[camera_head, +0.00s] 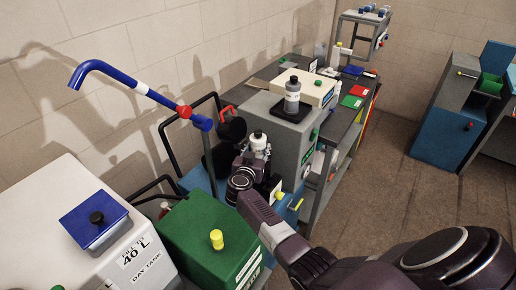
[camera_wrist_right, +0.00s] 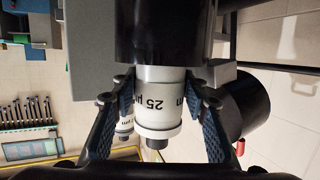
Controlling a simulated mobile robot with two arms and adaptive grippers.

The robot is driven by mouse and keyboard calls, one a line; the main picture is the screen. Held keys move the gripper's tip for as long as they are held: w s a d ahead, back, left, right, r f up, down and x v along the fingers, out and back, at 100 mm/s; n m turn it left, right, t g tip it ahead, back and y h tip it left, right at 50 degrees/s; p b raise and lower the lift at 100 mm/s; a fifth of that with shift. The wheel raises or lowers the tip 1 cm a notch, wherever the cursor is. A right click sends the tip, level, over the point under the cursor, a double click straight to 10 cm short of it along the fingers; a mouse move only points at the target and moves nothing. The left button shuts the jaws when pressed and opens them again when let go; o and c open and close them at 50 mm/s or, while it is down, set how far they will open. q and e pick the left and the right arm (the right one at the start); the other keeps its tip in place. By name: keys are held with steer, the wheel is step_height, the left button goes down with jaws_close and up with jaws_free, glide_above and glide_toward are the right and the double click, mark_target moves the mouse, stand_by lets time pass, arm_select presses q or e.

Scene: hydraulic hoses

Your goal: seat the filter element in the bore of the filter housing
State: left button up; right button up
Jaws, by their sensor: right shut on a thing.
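The white filter element (camera_wrist_right: 155,112), marked "25 µm" with a dark end cap, is between the two blue-grey fingers of my right gripper (camera_wrist_right: 160,88), which is shut on it. In the wrist view its upper end meets the lower edge of a wide black cylinder (camera_wrist_right: 155,35), apparently the filter housing. I cannot tell whether that end is inside the bore or behind the rim. In the head view the element (camera_head: 258,146) shows white and upright at my right gripper (camera_head: 254,158). My left gripper is not in view.
A similar bottle-like element (camera_head: 292,98) stands on a black pad on the grey cabinet. A green box with a yellow knob (camera_head: 216,240) and a white day tank (camera_head: 145,268) stand in front. A blue pipe (camera_head: 120,86) crosses at left. Another black cylinder (camera_wrist_right: 243,105) is close right of the fingers.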

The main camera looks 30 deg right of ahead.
steer(key=shift+f+b, duration=0.35)
steer(key=shift+f, duration=0.25)
steer(key=o, duration=1.5)
steer(key=shift+s+f, duration=0.1)
steer(key=shift+c, duration=0.2)
steer(key=shift+s+f, duration=0.1)
steer(key=shift+f, duration=0.05)
steer(key=shift+a, duration=0.15)
steer(key=shift+s+a, duration=0.2)
steer(key=r+v, duration=0.1)
steer(key=v, duration=1)
